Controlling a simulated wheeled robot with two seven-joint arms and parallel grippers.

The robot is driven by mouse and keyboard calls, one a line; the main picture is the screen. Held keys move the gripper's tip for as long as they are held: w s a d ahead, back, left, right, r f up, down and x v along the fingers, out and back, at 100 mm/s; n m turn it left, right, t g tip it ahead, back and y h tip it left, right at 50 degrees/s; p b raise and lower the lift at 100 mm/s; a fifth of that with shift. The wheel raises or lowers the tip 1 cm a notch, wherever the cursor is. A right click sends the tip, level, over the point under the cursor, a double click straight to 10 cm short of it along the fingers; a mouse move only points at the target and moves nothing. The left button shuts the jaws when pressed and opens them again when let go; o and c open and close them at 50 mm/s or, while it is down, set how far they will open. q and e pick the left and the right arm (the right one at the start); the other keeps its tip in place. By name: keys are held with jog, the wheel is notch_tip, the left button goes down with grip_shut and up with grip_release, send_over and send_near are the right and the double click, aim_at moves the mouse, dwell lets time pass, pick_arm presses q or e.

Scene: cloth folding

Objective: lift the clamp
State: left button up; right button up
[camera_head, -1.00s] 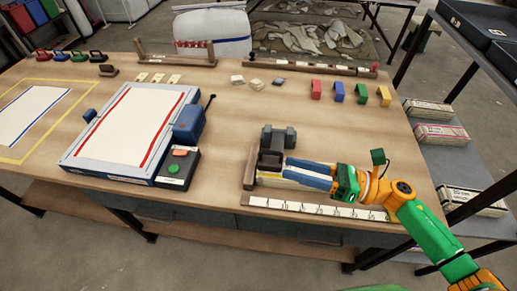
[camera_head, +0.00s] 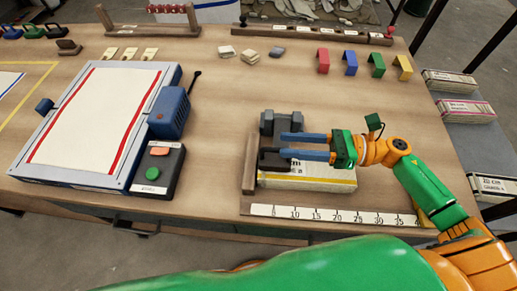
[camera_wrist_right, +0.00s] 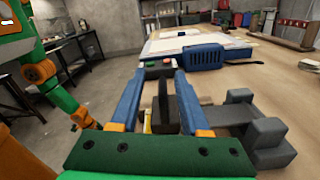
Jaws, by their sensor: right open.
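The dark grey clamp (camera_head: 270,126) has chunky grey ends and a black part (camera_head: 270,160) toward the front. It sits at the left end of a white-and-yellow stack (camera_head: 325,177). My right gripper (camera_head: 281,146) comes in from the right, with its two blue fingers spread apart and reaching the clamp. In the right wrist view, an upright dark piece (camera_wrist_right: 163,103) stands between the fingers, with gaps showing beside it. The clamp's grey blocks (camera_wrist_right: 262,140) lie to the right of the fingers there. My left gripper cannot be made out.
A ruler strip (camera_head: 335,215) runs along the table's front edge. To the left stand a blue-grey press board (camera_head: 40,160) and a control box (camera_head: 160,172) with green and orange buttons. Coloured brackets (camera_head: 350,62) stand behind. The table between is clear.

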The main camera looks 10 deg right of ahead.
aim_at(270, 150)
notch_tip(270, 150, down, 3)
jog(key=shift+r+b, duration=0.15)
jog(key=shift+b, duration=0.65)
jog(key=shift+w+a+r+p, duration=0.15)
jog(key=shift+a+p, duration=0.2)
jog(key=p+x, duration=0.2)
jog(key=x, duration=0.4)
jog(key=shift+r+p, duration=0.1)
jog(key=shift+p, duration=0.3)
jog(key=shift+a, duration=0.25)
pick_arm(q)
jog(key=shift+r, duration=0.25)
pick_arm(e)
jog(key=shift+d, duration=0.1)
grip_shut()
